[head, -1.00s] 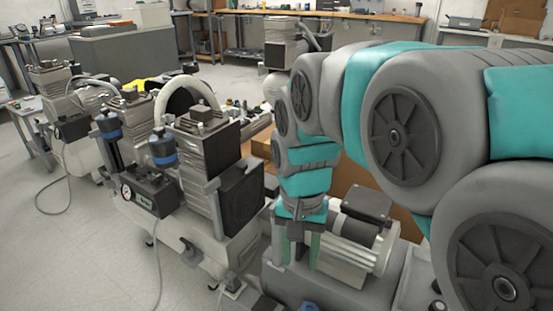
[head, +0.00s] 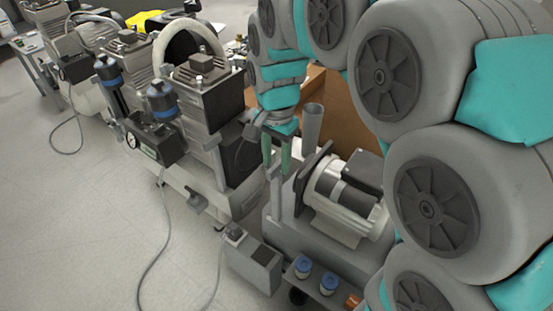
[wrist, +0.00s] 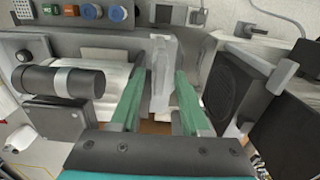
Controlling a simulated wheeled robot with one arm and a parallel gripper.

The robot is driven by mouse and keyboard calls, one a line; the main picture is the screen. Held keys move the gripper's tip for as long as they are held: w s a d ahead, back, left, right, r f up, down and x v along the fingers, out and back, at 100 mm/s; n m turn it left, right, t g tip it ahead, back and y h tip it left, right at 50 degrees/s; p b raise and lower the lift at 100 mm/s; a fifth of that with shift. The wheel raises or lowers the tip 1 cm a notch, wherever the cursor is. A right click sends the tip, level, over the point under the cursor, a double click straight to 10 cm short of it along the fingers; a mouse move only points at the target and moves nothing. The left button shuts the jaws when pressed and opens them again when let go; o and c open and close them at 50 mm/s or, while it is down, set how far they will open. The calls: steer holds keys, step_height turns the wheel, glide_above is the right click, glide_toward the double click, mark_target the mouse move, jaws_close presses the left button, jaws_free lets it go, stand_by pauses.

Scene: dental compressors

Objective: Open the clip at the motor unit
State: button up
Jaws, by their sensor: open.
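The motor unit (head: 340,198), a silver ribbed cylinder with a black box, lies on a grey base in the head view. In the wrist view its black cylinder (wrist: 62,82) and pale body are at left. My gripper (head: 276,165) is left of the motor, pointing down with two green fingers apart. In the wrist view my gripper (wrist: 160,90) is open, with a pale grey upright piece (wrist: 162,70) showing between or just beyond the fingertips. This piece may be the clip; I cannot tell for sure. Contact with the fingers is not clear.
A compressor (head: 205,100) with a black fan housing (wrist: 218,82) stands close to the left of my gripper. A grey box (head: 255,262) and blue-capped parts (head: 303,265) are at the front. A cardboard box (head: 338,110) is behind. The floor at left is mostly clear.

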steer(key=shift+f, duration=0.45)
jaws_close()
stand_by(0.4)
